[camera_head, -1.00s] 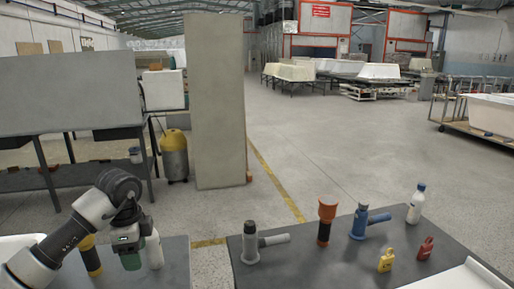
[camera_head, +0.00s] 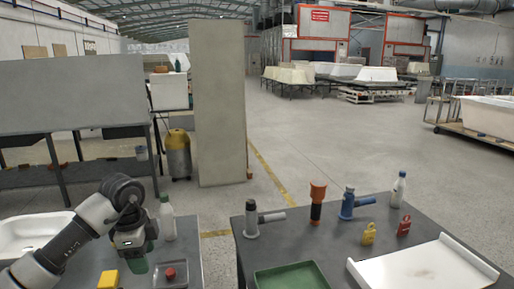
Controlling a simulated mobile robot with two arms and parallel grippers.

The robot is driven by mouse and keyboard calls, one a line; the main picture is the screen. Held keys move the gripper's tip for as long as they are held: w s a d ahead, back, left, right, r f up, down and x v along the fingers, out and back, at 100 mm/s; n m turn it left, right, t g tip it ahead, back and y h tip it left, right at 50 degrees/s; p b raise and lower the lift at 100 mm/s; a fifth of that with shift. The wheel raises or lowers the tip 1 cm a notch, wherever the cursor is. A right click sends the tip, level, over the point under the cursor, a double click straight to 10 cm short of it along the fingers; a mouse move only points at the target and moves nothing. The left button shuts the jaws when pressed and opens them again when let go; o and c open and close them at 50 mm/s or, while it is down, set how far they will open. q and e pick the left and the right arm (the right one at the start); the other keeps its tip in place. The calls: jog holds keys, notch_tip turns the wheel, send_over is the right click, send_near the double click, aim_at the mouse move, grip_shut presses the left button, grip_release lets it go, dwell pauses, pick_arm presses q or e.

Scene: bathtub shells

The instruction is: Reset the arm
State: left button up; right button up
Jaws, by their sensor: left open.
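My left arm comes in from the lower left, bent at a grey and black joint. My left gripper (camera_head: 137,262) points down over the left dark table (camera_head: 190,252) and is open. A green shape shows just under its black body; I cannot tell whether it is part of the gripper or a thing behind it. A white bottle (camera_head: 167,222) stands upright to the right of the gripper, apart from it. A yellow block (camera_head: 107,280) and a dark case with a red knob (camera_head: 170,275) lie near the gripper. My right gripper is not in view.
The right table (camera_head: 300,240) holds a grey tool (camera_head: 251,220), an orange tool (camera_head: 317,205), a blue tool (camera_head: 348,203), a white bottle (camera_head: 398,190), yellow and red padlock-like pieces, a green tray (camera_head: 290,280) and a white tray (camera_head: 425,268). A floor gap separates the tables.

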pick_arm(q)
jog(key=s+d+f+m+h, duration=0.25)
jog(key=d+m+h, duration=0.5)
jog(key=d, duration=0.75)
jog(key=s+d+r+n+t+h, duration=0.3)
jog(key=d+r+t+h, duration=0.35)
jog(key=h, duration=0.45)
jog(key=a+f+n+t+y, duration=0.3)
jog(key=a+n+t+y, duration=0.6)
jog(key=n+t+y, duration=0.45)
jog(key=s+a+f+n+g+y, duration=0.5)
jog(key=s+a+f+n+y, duration=0.15)
jog(key=f, duration=0.35)
jog(key=s+a+f+m+g, duration=0.1)
jog(key=s+f+g, duration=0.5)
jog(key=s, duration=0.3)
jog(key=s+f+m+g, duration=0.1)
jog(key=s+f+g, duration=0.45)
jog(key=s, duration=0.45)
notch_tip(320, 180, down, 28)
jog(key=g+b, duration=0.2)
jog(key=s+a+f, duration=0.2)
jog(key=s+f, duration=1.4)
jog(key=shift+s+a+f+g+h+b, duration=0.2)
jog(key=shift+s+a+g+h+b, duration=0.15)
jog(key=shift+s+a, duration=0.05)
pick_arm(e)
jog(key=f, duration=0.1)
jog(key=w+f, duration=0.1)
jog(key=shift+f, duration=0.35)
